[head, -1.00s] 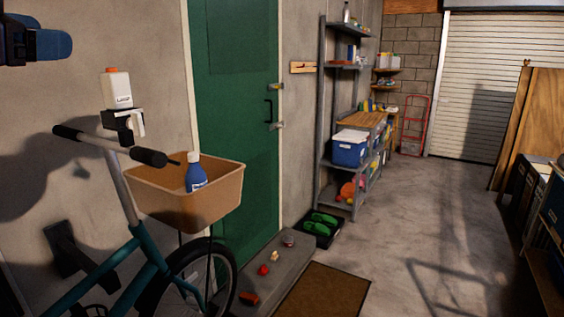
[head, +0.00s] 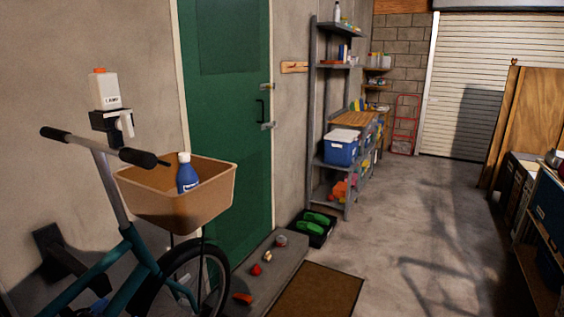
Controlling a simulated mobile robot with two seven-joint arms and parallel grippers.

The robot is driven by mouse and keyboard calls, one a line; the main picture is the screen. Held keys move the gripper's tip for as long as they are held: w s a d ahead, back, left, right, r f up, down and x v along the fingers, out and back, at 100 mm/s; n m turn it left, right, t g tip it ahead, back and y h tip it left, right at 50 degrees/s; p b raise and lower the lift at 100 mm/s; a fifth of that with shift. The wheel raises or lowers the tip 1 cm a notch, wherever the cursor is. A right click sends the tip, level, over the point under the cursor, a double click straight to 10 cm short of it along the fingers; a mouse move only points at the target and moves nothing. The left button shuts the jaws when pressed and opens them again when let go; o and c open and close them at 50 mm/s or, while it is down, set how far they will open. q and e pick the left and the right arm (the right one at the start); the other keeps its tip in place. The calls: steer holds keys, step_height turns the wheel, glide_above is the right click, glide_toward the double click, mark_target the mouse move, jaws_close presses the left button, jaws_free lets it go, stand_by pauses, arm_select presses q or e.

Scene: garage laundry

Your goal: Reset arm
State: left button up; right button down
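Neither of my grippers shows in the head view. A white bottle (head: 104,92) with an orange cap and a dark label stands upright above the bicycle's handlebar, over a black and white bracket-like part (head: 113,125). What that part is fixed to is unclear. The bicycle (head: 120,255) with teal frame stands at the left. Its tan basket (head: 185,205) holds a blue bottle (head: 187,175) with a white cap.
A green door (head: 228,110) is behind the bicycle. Small items, including a red one (head: 256,270), lie on the concrete step near a brown mat (head: 316,290). Grey shelves (head: 317,120) stand beyond. The floor right of the mat is clear.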

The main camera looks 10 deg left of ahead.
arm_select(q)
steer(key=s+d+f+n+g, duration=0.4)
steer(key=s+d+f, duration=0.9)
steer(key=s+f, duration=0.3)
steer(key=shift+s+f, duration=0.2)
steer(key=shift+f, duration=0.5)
